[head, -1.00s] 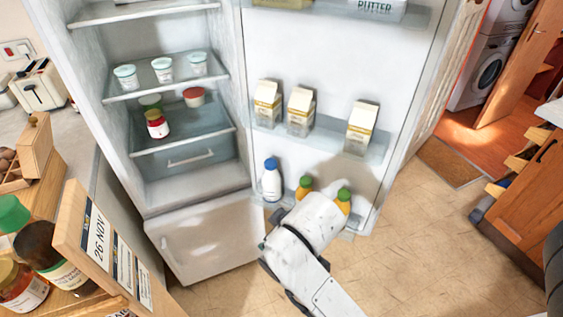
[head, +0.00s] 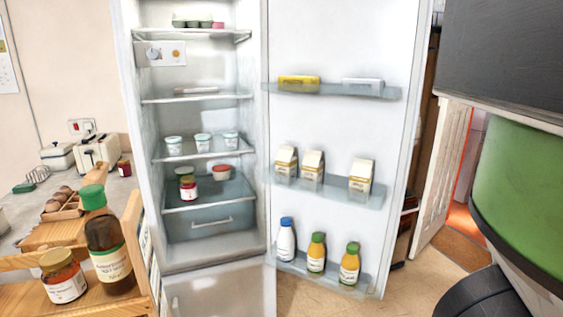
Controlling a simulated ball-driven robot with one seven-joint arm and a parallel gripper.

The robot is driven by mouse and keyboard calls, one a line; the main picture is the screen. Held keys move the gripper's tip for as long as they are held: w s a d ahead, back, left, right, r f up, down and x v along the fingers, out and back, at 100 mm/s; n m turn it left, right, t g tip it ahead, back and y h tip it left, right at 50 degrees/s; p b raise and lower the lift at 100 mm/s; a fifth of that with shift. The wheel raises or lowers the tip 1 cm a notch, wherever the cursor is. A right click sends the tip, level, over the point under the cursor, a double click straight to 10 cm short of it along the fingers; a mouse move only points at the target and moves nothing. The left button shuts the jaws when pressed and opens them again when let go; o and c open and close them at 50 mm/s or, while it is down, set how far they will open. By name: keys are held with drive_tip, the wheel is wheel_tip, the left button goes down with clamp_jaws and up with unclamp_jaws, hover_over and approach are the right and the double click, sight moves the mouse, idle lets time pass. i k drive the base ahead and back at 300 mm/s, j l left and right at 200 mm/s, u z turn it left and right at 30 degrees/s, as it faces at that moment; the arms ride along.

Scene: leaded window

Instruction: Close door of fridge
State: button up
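The white fridge (head: 205,259) stands in the middle of the head view with its main compartment facing me. Its door (head: 335,130) is wide open, swung out to the right, with its inner face and shelves showing. The door shelves hold a yellow pack, a white tub, cartons (head: 311,169) and several bottles (head: 316,253). Inside the fridge are small pots, jars and a clear drawer (head: 210,216). The lower compartment front (head: 213,290) shows below. The door's outer face and any handle are hidden. My gripper is not in view.
A wooden rack with a brown bottle (head: 109,250) and a jar (head: 63,276) stands close at the left. A counter behind it holds a toaster (head: 96,152) and an egg box. A white room door (head: 440,183) stands beyond the fridge door. Some floor (head: 412,287) is clear at lower right.

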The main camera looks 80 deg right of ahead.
sight(333, 41)
drive_tip(key=k+l+u, duration=0.1)
drive_tip(key=u, duration=1.4)
drive_tip(key=k+l+u, duration=0.1)
drive_tip(key=k+u, duration=0.25)
drive_tip(key=k, duration=0.15)
drive_tip(key=k+u, duration=0.35)
drive_tip(key=k, duration=0.2)
drive_tip(key=k+j+u, duration=0.15)
drive_tip(key=k+u, duration=0.2)
drive_tip(key=k, duration=0.15)
drive_tip(key=k+u, duration=0.5)
drive_tip(key=k, duration=0.75)
drive_tip(key=k+z, duration=0.15)
drive_tip(key=z, duration=0.25)
drive_tip(key=k+z, duration=0.2)
drive_tip(key=z, duration=0.25)
drive_tip(key=k+l+z, duration=0.15)
drive_tip(key=z, duration=0.25)
drive_tip(key=k+l+z, duration=0.15)
drive_tip(key=z, duration=1.05)
